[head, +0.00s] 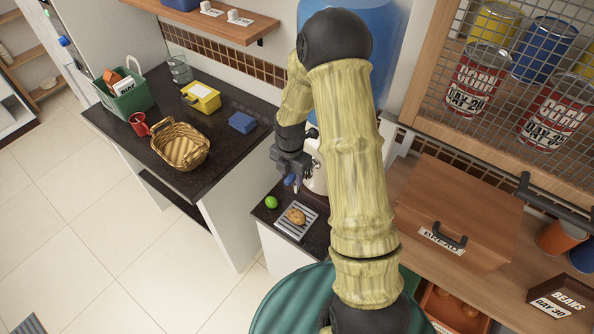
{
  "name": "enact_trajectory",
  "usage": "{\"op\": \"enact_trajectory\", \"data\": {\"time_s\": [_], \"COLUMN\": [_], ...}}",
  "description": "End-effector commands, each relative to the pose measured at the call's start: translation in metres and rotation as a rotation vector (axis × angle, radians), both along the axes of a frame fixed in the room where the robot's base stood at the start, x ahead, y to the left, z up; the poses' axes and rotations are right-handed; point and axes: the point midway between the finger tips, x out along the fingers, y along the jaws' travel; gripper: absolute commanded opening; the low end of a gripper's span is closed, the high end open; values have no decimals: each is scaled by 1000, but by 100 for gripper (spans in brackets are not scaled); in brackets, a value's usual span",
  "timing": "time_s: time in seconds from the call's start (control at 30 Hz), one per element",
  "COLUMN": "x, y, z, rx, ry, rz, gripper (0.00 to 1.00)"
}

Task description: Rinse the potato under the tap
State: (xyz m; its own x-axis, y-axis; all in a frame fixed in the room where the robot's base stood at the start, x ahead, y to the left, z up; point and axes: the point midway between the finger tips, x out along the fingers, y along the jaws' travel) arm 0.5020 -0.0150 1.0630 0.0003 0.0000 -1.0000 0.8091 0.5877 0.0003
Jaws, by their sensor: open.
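A brown potato (296,216) lies on a grey slatted tray (287,230) on the low dark counter, beside a green lime. My gripper (291,186) is open, pointing down, above and slightly behind the potato and apart from it. A small blue part shows at its fingertips; I cannot tell whether it belongs to the gripper or to a tap behind it. A large blue container (392,22) stands behind my arm, with a white body partly visible below it. No tap can be clearly made out; my arm hides much of that area.
The lime (271,202) sits left of the tray. The dark counter at left holds a wicker basket (158,151), a yellow box (204,104), a blue block (242,122), a red mug (139,124) and a green basket (128,101). A bread box (480,205) stands at right under a mesh cabinet.

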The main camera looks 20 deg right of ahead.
Motion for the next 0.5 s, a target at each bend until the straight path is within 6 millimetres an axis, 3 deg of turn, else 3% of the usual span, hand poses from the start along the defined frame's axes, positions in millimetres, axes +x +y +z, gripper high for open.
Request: {"op": "enact_trajectory", "data": {"time_s": [0.03,0.2,0.5], "x": [0,0,0], "y": [0,0,0], "z": [0,0,4], "rx": [0,0,0], "ry": [0,0,0], "rz": [0,0,0], "gripper": [44,10,8]}}
